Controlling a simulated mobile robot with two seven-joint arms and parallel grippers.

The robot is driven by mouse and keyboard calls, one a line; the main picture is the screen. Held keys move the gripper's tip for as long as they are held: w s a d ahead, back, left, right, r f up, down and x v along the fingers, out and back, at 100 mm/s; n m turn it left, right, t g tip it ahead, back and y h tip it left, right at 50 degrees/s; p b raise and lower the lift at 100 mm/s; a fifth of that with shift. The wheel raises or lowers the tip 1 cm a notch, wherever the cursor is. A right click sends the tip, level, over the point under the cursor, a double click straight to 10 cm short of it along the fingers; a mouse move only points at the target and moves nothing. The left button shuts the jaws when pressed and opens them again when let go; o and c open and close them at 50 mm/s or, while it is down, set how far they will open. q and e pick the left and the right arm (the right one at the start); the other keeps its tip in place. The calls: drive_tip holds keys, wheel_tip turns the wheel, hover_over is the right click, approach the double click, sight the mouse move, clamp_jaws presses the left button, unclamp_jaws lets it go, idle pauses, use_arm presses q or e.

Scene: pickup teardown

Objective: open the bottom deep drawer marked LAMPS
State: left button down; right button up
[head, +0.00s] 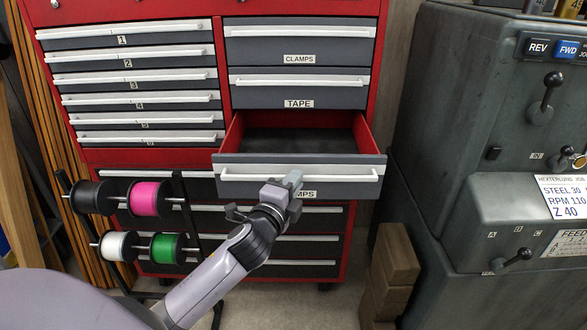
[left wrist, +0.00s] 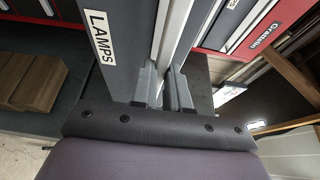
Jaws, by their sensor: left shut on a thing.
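The deep drawer marked LAMPS (head: 240,160) stands pulled out of the red cabinet, with its dark, empty-looking floor and red side walls showing. Its label (head: 306,194) is partly hidden by my gripper in the head view, but reads LAMPS in full in the left wrist view (left wrist: 99,37). My left gripper (head: 291,181) is shut on the drawer's pale bar handle (head: 345,173), near its middle. In the left wrist view the two fingers (left wrist: 166,90) sit on either side of the handle (left wrist: 178,40). My right gripper is in neither view.
The CLAMPS drawer (head: 300,46) and TAPE drawer (head: 298,91) above are shut. A spool rack with pink (head: 150,198) and green (head: 166,247) spools stands at left. Wooden blocks (head: 397,255) and a grey machine (head: 460,120) stand at right. Some floor shows below the cabinet.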

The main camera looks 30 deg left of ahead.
use_arm(q)
drive_tip(key=shift+s+d, duration=0.4)
drive_tip(key=shift+s, duration=0.25)
drive_tip(key=shift+s+d, duration=0.35)
drive_tip(key=shift+s, duration=0.25)
drive_tip(key=c, duration=1.1)
unclamp_jaws()
drive_tip(key=shift+s+d+b, duration=0.1)
drive_tip(key=shift+s+d, duration=0.1)
drive_tip(key=shift+s, duration=1)
drive_tip(key=shift+s+d+b, duration=0.1)
drive_tip(key=shift+s+d, duration=0.05)
drive_tip(key=shift+s, duration=1)
drive_tip(key=shift+s+d+b, duration=0.1)
drive_tip(key=shift+s+d, duration=0.1)
drive_tip(key=shift+s, duration=1)
